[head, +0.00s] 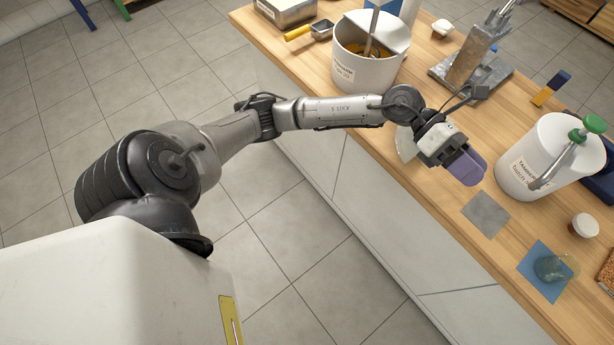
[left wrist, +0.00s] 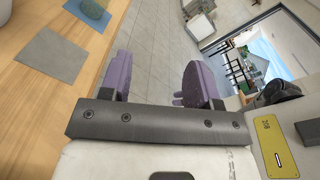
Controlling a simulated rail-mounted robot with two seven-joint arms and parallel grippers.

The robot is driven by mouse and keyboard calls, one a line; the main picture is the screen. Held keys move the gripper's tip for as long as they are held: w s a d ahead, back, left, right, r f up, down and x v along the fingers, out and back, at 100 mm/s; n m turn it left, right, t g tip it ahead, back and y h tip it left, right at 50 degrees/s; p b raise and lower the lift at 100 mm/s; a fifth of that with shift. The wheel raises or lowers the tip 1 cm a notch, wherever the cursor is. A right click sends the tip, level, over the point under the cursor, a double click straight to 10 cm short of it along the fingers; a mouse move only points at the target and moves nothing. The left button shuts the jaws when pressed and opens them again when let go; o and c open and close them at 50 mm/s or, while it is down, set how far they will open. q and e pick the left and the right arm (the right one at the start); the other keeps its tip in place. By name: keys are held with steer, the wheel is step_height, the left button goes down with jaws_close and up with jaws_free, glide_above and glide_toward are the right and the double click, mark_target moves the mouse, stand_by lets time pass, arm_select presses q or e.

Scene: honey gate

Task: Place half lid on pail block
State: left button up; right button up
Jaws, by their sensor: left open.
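A white pail (head: 365,72) with amber contents stands at the back of the bench. A white half lid (head: 388,31) covers the far right part of its mouth. A stick stands in the open part. A pale piece (head: 404,145) shows partly behind my left wrist near the bench edge; I cannot tell what it is. My left gripper (head: 467,168) is over the bench's front edge, away from the pail. Its purple fingers are apart with only floor between them in the left wrist view (left wrist: 160,82). I cannot tell which thing is the pail block. My right gripper is not in view.
A grey square (head: 486,214), a blue mat (head: 535,284) with a glass jar (head: 556,267), and a small white-lidded jar (head: 583,226) lie nearer. A metal stand (head: 466,66) is behind.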

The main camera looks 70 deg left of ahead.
arm_select(q)
steer(key=s+a+f+n+t+y, duration=0.25)
steer(key=f+n+y, duration=0.3)
steer(key=n, duration=0.65)
steer(key=s+a+f+n+t+y, duration=0.2)
steer(key=f+n+t+y, duration=0.3)
steer(key=n, duration=0.6)
steer(key=s+a+f+n+t+y, duration=0.35)
steer(key=n+y, duration=0.35)
steer(key=n, duration=0.5)
steer(key=s+d+f+n+g, duration=0.1)
steer(key=s+f+n+g, duration=0.2)
steer(key=s+f+g, duration=0.3)
steer(key=s+d+f+n+g+h, duration=0.1)
steer(key=s+f+g, duration=0.6)
steer(key=s, duration=0.8)
steer(key=shift+d+f+n, duration=0.7)
steer(key=shift+n, duration=0.3)
